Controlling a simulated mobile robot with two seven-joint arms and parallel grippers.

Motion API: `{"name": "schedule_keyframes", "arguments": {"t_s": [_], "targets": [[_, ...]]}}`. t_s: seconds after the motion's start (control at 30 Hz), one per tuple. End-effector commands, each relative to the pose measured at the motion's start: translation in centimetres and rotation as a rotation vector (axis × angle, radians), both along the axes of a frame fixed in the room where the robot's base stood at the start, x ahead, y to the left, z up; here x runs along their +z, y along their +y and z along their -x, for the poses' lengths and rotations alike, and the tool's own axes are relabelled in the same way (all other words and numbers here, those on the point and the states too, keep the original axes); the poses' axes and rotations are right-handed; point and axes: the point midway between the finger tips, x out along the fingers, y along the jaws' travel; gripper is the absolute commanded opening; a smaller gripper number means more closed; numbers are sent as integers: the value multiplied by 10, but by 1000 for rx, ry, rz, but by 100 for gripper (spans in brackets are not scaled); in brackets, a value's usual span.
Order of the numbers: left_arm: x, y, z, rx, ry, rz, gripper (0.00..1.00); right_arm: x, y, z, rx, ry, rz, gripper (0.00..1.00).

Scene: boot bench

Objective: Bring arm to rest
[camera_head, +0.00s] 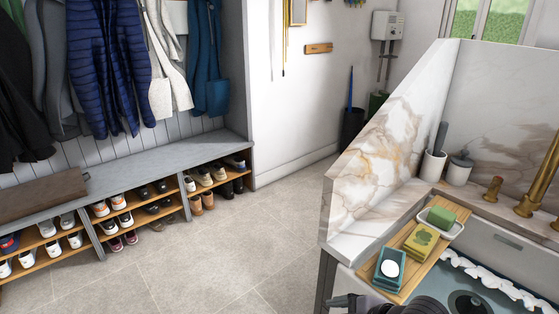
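Neither gripper's fingers can be made out. A dark, rounded part of my own arm (400,308) shows at the bottom edge, in front of the sink counter. It is cut off by the frame, and I cannot tell which arm it belongs to. No held object is visible.
A marble-sided sink (387,196) stands at right with a brass tap (533,192). A wooden board (413,275) across it bears a teal block (389,268), a yellow block (421,241) and a green block in a white dish (455,231). A shoe bench (130,168) stands left; floor between is clear.

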Motion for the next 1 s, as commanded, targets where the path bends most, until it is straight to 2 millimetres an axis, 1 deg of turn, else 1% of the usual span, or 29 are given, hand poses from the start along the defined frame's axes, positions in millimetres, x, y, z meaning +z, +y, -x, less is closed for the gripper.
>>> {"name": "schedule_keyframes", "arguments": {"t_s": [0.03, 0.1, 0.27, 0.37, 0.5, 0.6, 0.7, 0.8, 0.9, 1.0], "targets": [[2, 0, 1, 0, 1, 0, 78, -9, 2, 7, -82, 18, -58, 90], [3, 0, 1, 0, 3, -1, 78, -19, 1, 12, -201, 30, -133, 90], [5, 0, 2, 1, 4, 0, 78, -42, -12, 30, -470, 55, -284, 90], [7, 0, 2, 1, 5, 0, 78, -56, -26, 47, -633, 66, -367, 90], [10, 0, 2, 1, 5, 0, 78, -74, -51, 76, -844, 71, -459, 90], [11, 0, 2, 1, 5, 0, 78, -84, -68, 98, -961, 67, -504, 90], [12, 0, 2, 1, 6, 0, 78, -90, -81, 117, -1042, 62, -533, 90], [12, 0, 2, 1, 6, 0, 78, -93, -89, 128, -1087, 56, -549, 90], [12, 0, 2, 0, 6, 0, 78, -93, -92, 132, -1105, 53, -556, 90], [12, 0, 2, 0, 6, 0, 78, -93, -92, 132, -1105, 53, -556, 90]]}}
